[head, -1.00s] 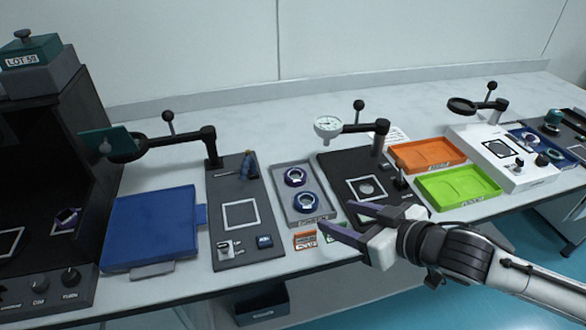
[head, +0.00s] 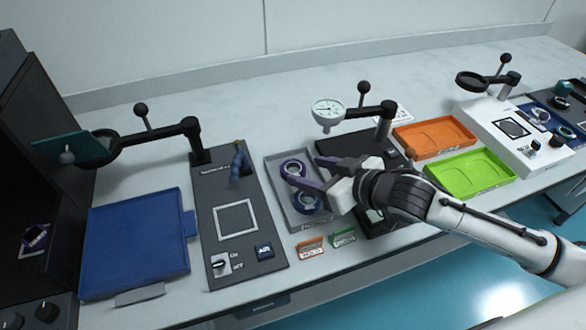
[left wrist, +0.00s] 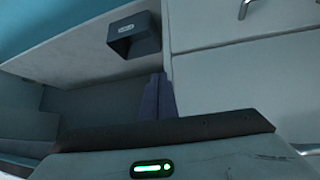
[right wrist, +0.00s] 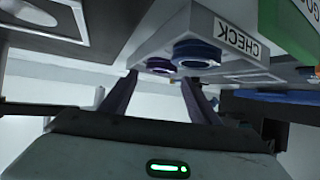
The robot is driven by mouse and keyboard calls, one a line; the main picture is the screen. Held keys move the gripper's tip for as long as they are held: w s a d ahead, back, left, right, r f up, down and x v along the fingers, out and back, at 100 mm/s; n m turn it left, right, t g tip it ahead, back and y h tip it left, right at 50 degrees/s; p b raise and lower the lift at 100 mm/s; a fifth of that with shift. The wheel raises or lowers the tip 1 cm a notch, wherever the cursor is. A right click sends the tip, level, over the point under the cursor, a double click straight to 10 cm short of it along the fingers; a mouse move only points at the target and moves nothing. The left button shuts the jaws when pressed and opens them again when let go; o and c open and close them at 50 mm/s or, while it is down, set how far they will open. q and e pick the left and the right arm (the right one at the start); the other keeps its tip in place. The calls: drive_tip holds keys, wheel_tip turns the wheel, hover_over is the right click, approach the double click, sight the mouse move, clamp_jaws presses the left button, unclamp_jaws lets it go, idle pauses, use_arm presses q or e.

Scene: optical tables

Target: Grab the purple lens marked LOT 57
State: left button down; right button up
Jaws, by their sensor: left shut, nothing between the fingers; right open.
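A purple ring-shaped lens (head: 293,168) lies in the far part of a grey tray (head: 274,205); it also shows in the right wrist view (right wrist: 159,66). A bluer lens (head: 306,202) lies nearer in the same tray and shows in the right wrist view (right wrist: 197,53). Another purple piece (head: 35,238) is in the dark booth at far left. No lot mark is readable on these. My right gripper (head: 304,170) is open and empty, its fingers over the tray around the purple lens's position, seemingly above it. My left gripper (left wrist: 157,97) is shut and empty, below the table area.
A dark plate with a white square (head: 237,220) and a blue tray (head: 135,245) lie left. Orange (head: 432,136) and green (head: 470,172) trays lie right. Small orange and green signs stand in front.

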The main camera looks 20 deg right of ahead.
sight(295, 169)
drive_tip(key=x, duration=0.4)
drive_tip(key=shift+w+a+f, duration=0.2)
drive_tip(key=shift+a, duration=0.05)
drive_tip(key=c, duration=0.9)
drive_tip(key=shift+o, duration=0.2)
